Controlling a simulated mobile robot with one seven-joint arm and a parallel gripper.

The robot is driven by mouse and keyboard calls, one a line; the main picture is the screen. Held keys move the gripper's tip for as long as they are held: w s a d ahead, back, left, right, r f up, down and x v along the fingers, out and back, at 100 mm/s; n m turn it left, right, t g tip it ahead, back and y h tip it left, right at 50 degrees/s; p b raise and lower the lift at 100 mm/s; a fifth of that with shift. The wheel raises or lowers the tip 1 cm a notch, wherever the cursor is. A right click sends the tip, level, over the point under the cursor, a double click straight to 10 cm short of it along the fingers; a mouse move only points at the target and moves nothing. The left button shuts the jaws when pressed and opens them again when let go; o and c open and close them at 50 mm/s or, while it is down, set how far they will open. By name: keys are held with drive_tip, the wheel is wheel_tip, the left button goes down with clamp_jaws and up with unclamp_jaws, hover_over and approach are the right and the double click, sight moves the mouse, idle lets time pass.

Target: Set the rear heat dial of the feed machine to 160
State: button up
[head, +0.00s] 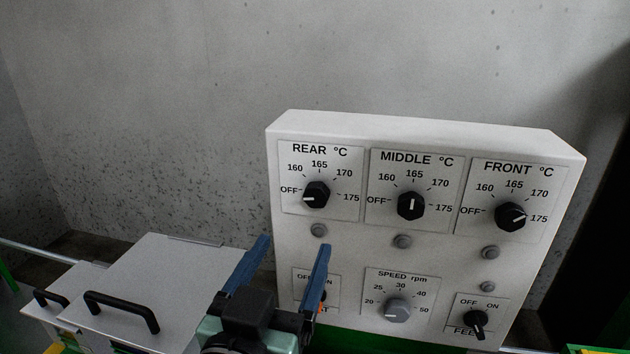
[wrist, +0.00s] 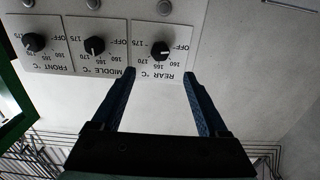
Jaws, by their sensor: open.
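The rear heat dial (head: 316,195) is a black knob at the upper left of the white control panel (head: 420,262). Its white mark points left, close to OFF and away from 160. The dial also shows upside down in the wrist view (wrist: 160,51), beyond and roughly between my fingertips. My gripper (head: 295,245) is open and empty, its two blue fingers apart. In the head view its tips are below and left of the rear dial. In the wrist view the gripper (wrist: 159,73) appears near the REAR label, not touching the knob.
A grey speed dial (head: 397,310) and an off/on feed switch (head: 475,323) are lower. A metal lid (head: 150,275) with a black handle lies left.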

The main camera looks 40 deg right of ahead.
sight(315, 200)
drive_tip(key=p+x, duration=0.4)
drive_tip(key=x, duration=0.6)
drive_tip(key=shift+w+d+r, duration=0.15)
drive_tip(key=shift+d, duration=0.1)
drive_tip(key=shift+p+x, duration=0.35)
drive_tip(key=shift+x, duration=0.45)
clamp_jaws()
